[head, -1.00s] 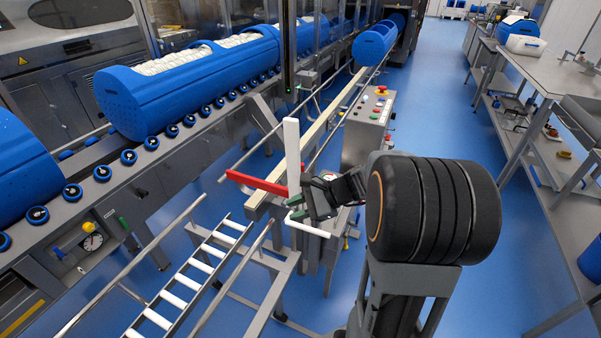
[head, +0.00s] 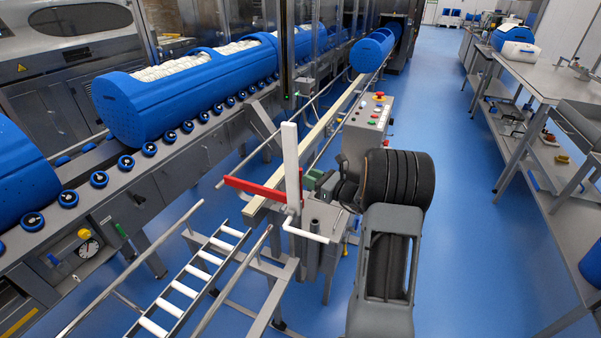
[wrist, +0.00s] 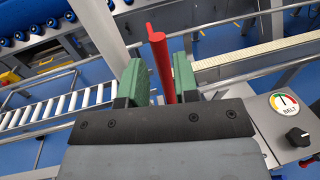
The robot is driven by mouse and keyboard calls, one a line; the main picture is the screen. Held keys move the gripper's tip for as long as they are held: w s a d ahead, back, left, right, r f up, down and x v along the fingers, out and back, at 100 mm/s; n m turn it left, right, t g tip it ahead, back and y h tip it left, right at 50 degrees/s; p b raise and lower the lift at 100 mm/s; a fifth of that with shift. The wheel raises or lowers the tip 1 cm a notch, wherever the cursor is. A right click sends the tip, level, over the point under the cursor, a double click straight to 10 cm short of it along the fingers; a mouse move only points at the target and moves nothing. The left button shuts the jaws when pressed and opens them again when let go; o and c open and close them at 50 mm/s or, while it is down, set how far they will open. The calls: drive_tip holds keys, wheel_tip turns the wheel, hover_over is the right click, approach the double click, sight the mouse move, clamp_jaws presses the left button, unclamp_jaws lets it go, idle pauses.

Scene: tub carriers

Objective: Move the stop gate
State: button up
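The stop gate is a red bar (head: 255,188) lying across the end of the beige belt, beside a tall white post (head: 291,165) with a bent white handle (head: 306,233) at its foot. My gripper (head: 313,180), with green finger pads, is just right of the post, partly hidden by my arm. In the wrist view, the red bar (wrist: 162,66) stands between the two pads of my gripper (wrist: 160,78). The pads are apart, with a narrow gap at the left one; contact at the right one is unclear. The white post (wrist: 98,30) is left of the pads.
The beige belt (head: 335,115) runs back to a blue tub (head: 373,50). A white roller track (head: 190,285) lies in front. A control box (head: 366,125) stands close behind my gripper. Blue tub carriers (head: 190,90) line the left conveyor. The right-hand floor is open.

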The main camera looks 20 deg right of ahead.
drive_tip(key=shift+x, duration=2.35)
